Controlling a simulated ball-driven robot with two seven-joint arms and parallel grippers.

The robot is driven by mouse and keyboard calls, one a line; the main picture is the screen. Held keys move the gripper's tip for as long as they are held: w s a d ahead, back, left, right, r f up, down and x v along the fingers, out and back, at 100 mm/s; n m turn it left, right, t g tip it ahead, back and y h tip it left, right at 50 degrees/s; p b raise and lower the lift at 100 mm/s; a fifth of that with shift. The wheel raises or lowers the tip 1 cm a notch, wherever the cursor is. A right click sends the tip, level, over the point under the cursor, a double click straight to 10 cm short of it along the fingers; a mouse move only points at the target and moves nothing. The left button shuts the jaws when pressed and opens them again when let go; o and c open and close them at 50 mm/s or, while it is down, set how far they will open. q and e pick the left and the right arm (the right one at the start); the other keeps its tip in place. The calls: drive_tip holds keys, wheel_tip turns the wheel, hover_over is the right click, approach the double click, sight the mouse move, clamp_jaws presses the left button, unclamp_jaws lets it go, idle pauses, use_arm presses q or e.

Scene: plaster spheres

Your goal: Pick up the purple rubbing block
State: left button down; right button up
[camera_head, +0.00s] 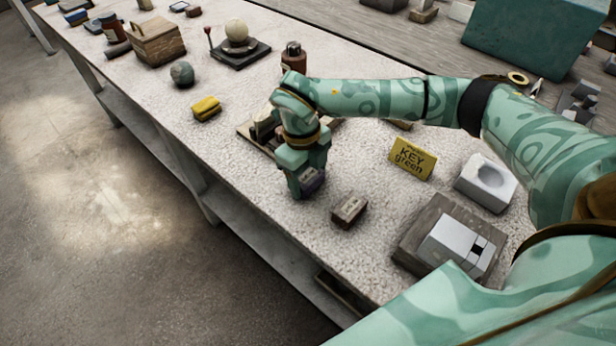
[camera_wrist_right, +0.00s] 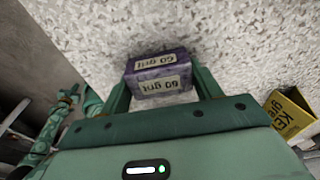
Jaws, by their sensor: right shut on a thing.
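The purple rubbing block (camera_wrist_right: 158,73) has pale labels reading "60 grit" and sits between the two fingers of my right gripper (camera_wrist_right: 162,92) in the right wrist view. In the head view the block (camera_head: 312,183) shows partly at the fingertips, the rest hidden by the fingers. My right gripper (camera_head: 307,184) is shut on it, over the speckled table (camera_head: 385,205) near its front edge. I cannot tell whether the block touches the table.
A brown block (camera_head: 349,209) with a pale label lies just right of the gripper. A yellow "KEY green" sign (camera_head: 411,158), a white block with a hollow (camera_head: 486,182) and a grey-topped board (camera_head: 450,243) stand farther right. A yellow block (camera_head: 206,108) and a green-grey sphere (camera_head: 182,73) lie left.

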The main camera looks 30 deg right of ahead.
sight(309, 176)
drive_tip(key=shift+r, duration=0.15)
drive_tip(key=shift+r, duration=0.3)
wheel_tip(309, 176, up, 3)
drive_tip(key=shift+w+f+p, duration=0.1)
drive_tip(key=shift+p, duration=0.7)
drive_tip(key=s+a+r+p, duration=0.2)
drive_tip(key=s+a+r, duration=0.1)
drive_tip(key=a+r, duration=0.6)
drive_tip(key=a, duration=0.4)
drive_tip(key=shift+a+r, duration=0.2)
drive_tip(key=shift+a, duration=0.2)
drive_tip(key=o, duration=0.6)
drive_tip(key=c, duration=0.5)
